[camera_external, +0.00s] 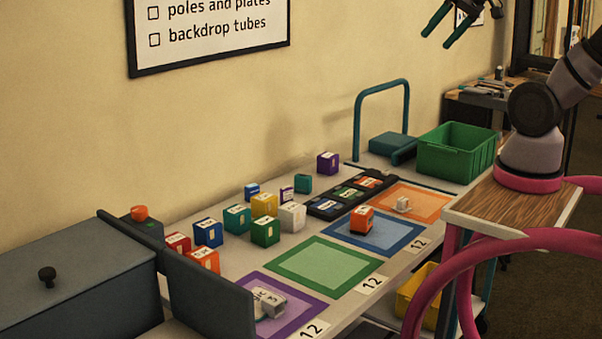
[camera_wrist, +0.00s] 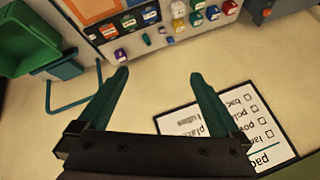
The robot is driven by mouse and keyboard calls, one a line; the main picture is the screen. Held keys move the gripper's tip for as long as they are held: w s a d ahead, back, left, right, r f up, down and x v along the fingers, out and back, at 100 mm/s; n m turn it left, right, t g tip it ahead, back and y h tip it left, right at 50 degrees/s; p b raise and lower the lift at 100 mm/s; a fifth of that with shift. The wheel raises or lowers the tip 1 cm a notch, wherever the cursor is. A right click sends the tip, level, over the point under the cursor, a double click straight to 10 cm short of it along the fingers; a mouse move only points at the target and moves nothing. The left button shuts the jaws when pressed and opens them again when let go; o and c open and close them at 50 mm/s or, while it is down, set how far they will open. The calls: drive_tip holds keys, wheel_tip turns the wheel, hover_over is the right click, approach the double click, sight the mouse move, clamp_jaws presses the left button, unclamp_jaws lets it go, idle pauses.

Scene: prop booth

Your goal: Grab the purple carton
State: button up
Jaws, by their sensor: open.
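A purple carton (camera_external: 328,163) with a white label stands on the table's back part near the wall, beyond the dark tray. It also shows in the wrist view (camera_wrist: 120,54), beyond the fingertips. A smaller purple box (camera_external: 287,194) stands among the other cartons to the left. My gripper (camera_external: 436,39) is high above the table at the upper right, far from the purple carton. Its teal fingers (camera_wrist: 158,76) are spread open with nothing between them.
Several coloured cartons, such as a yellow one (camera_external: 264,204), crowd left of the dark tray (camera_external: 324,208). A teal frame (camera_external: 357,110) and a green bin (camera_external: 457,150) stand to the right. A wall sign (camera_wrist: 222,128) is near the fingers in the wrist view.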

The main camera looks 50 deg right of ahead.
drive_tip(key=shift+w, duration=0.1)
drive_tip(key=n+t+h, duration=0.4)
drive_tip(key=n+t, duration=0.2)
drive_tip(key=n, duration=2.7)
hover_over(330, 158)
drive_tip(key=s, duration=0.5)
wheel_tip(330, 158, down, 34)
drive_tip(key=f+n+y, duration=0.1)
drive_tip(key=f+n, duration=0.1)
drive_tip(key=f, duration=0.1)
drive_tip(key=s+f+n+y, duration=0.1)
drive_tip(key=f+n, duration=0.2)
drive_tip(key=s+f+n+y, duration=0.1)
drive_tip(key=f+n, duration=0.1)
drive_tip(key=f, duration=0.1)
drive_tip(key=shift+s+a+f+n, duration=0.2)
drive_tip(key=shift+a+f+n, duration=0.05)
drive_tip(key=shift+f+n, duration=0.15)
drive_tip(key=x, duration=0.5)
drive_tip(key=shift+w, duration=0.1)
drive_tip(key=shift+d+x, duration=0.2)
drive_tip(key=shift+x, duration=1.15)
drive_tip(key=shift+d+x, duration=0.15)
drive_tip(key=shift+x, duration=1.25)
drive_tip(key=shift+r, duration=0.1)
drive_tip(key=c, duration=1.5)
